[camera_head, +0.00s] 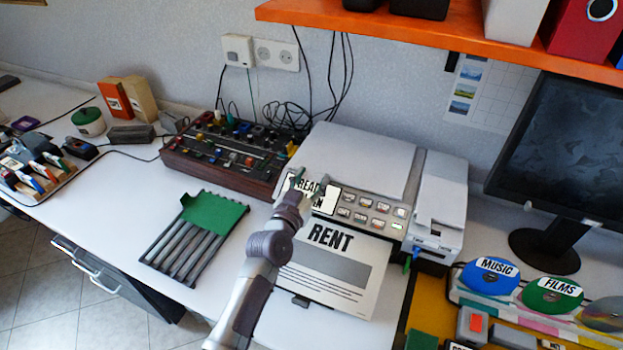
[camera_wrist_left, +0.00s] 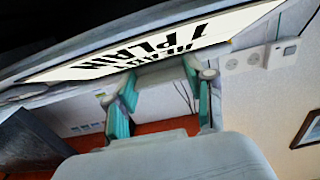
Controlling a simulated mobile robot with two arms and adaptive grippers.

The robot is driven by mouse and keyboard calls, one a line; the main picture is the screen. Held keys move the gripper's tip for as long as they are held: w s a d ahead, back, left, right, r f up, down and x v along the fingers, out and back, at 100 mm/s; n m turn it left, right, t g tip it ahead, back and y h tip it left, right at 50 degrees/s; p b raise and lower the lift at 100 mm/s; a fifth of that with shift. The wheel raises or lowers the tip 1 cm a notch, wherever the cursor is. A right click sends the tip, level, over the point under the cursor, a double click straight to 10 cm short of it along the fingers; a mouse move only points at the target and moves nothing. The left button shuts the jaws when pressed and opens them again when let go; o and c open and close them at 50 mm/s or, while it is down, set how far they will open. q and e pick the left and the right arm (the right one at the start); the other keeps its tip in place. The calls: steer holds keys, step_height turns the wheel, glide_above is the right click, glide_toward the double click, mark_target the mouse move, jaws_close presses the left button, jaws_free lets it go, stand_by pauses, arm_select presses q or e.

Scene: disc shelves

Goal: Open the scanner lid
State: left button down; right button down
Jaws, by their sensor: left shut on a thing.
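The white scanner (camera_head: 430,190) stands on the desk against the wall. Its pale lid (camera_head: 355,155) looks flat and down in the head view. On the front panel are a status display (camera_head: 325,203) with large black text and several small buttons. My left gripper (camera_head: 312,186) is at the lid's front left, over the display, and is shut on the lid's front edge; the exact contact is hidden. In the left wrist view the teal-padded fingers (camera_wrist_left: 162,88) reach close to the display (camera_wrist_left: 150,48). My right gripper is in neither view.
A printed RENT sheet (camera_head: 340,270) lies in front of the scanner. A control panel with knobs (camera_head: 235,155) and a green-and-grey rack (camera_head: 195,235) are to the left. An orange shelf (camera_head: 450,28) overhangs behind; a monitor (camera_head: 560,150) stands right.

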arm_select(q)
steer(key=shift+g, duration=0.7)
steer(key=r+p, duration=0.1)
steer(key=p, duration=0.1)
steer(key=r+p, duration=0.2)
steer(key=p, duration=0.1)
steer(key=r+p, duration=0.2)
steer(key=p, duration=0.1)
steer(key=shift+w+r, duration=0.15)
steer(key=shift+w, duration=0.1)
steer(key=w+d+r+p, duration=0.1)
steer(key=w+r+p, duration=0.3)
steer(key=r, duration=0.5)
steer(key=shift+d+r+p, duration=0.15)
steer(key=shift+d+p, duration=0.1)
steer(key=shift+p, duration=0.95)
steer(key=c, duration=0.6)
jaws_free()
steer(key=shift+c, duration=0.2)
steer(key=shift+o, duration=1.2)
steer(key=shift+w+f, duration=0.2)
steer(key=shift+f, duration=0.05)
steer(key=shift+s, duration=0.15)
